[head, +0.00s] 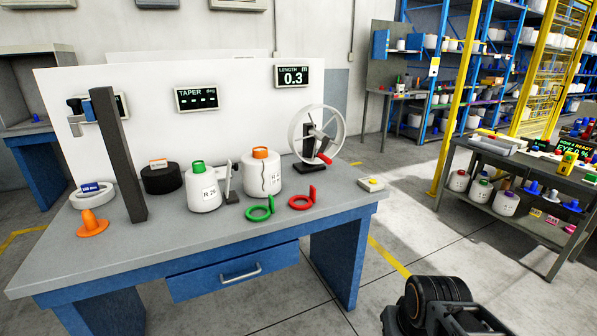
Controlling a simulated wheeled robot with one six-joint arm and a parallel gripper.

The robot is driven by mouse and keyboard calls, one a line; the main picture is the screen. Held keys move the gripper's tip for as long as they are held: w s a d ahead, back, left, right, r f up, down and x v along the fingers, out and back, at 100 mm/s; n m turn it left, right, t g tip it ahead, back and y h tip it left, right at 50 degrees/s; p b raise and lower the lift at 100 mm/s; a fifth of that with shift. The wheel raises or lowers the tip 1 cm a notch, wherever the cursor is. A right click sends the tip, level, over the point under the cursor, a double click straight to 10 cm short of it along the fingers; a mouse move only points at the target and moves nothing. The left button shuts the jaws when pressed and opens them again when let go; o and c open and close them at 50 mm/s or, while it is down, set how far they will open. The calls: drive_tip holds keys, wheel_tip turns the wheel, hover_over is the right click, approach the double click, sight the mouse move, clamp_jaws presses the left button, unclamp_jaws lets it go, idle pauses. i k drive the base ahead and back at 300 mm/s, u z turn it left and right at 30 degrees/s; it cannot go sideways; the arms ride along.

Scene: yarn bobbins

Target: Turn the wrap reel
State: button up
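The wrap reel (339,131) is a white spoked wheel standing upright on a black stand (309,158) at the right back of the grey-topped bench. A red crank handle (324,158) sits low on its front face. A black display (292,76) on the white panel behind it reads LENGTH 0.3. My gripper does not show in the head view, so its opening and place cannot be seen. Nothing is seen touching the reel.
A side table (520,176) stands right, with floor between.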

sight(321, 158)
drive_tip(key=u, duration=0.05)
drive_tip(key=i, duration=1.15)
drive_tip(key=u, duration=0.7)
